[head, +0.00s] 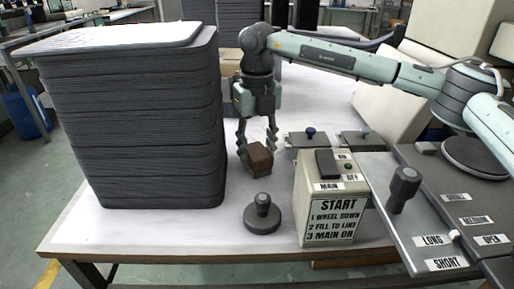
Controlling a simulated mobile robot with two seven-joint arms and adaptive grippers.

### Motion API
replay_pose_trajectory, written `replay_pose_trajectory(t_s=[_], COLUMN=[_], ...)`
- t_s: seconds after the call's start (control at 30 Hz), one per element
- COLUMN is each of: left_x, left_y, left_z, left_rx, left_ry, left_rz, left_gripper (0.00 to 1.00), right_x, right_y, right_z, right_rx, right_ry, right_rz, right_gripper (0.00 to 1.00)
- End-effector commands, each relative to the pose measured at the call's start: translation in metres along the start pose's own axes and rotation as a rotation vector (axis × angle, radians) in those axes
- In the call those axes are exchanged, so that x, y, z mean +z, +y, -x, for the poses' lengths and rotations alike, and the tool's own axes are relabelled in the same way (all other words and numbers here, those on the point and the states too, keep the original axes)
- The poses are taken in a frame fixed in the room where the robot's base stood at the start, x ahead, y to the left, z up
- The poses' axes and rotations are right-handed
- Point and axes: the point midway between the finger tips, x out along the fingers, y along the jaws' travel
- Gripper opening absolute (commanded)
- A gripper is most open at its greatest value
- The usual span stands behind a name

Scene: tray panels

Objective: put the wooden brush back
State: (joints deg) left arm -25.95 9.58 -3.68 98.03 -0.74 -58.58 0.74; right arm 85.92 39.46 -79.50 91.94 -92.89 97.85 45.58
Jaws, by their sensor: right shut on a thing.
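My right gripper (258,145) points down over the white table, between the tall dark stack and the START box. It is shut on a brown block, which looks like the wooden brush (261,161). The brush is tilted, and its upper part is partly hidden by the fingers. I cannot tell whether its lower edge touches the table. My left gripper is not in view.
A tall stack of dark trays (140,125) fills the left. A round dark weight with a knob (262,217) stands in front of the brush. The START box (330,205) and a grey panel with a lever (403,188) are at right. White table (165,228) is bare at front left.

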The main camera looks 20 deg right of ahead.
Motion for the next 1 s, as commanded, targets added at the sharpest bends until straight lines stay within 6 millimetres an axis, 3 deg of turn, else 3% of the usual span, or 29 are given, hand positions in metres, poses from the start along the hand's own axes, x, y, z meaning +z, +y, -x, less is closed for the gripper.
replay_pose_trajectory(t_s=[0.27, 0.3, 0.43, 0.8, 1.0], left_x=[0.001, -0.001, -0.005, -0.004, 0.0], left_y=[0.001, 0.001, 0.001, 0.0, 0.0], left_z=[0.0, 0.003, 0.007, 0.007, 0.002], left_rx=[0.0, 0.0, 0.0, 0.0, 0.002], left_ry=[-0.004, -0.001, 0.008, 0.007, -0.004], left_rz=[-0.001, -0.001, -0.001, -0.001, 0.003], left_gripper=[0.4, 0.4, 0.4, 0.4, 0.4], right_x=[0.0, 0.0, 0.0, 0.0, 0.001], right_y=[0.0, 0.0, 0.0, 0.0, 0.001], right_z=[-0.001, -0.001, -0.001, 0.003, 0.033], right_rx=[0.0, 0.0, 0.0, 0.0, 0.001], right_ry=[-0.001, -0.001, -0.001, -0.002, -0.006], right_rz=[0.001, 0.001, 0.001, 0.001, 0.002], right_gripper=[0.19, 0.46, 0.62, 0.63, 0.63])
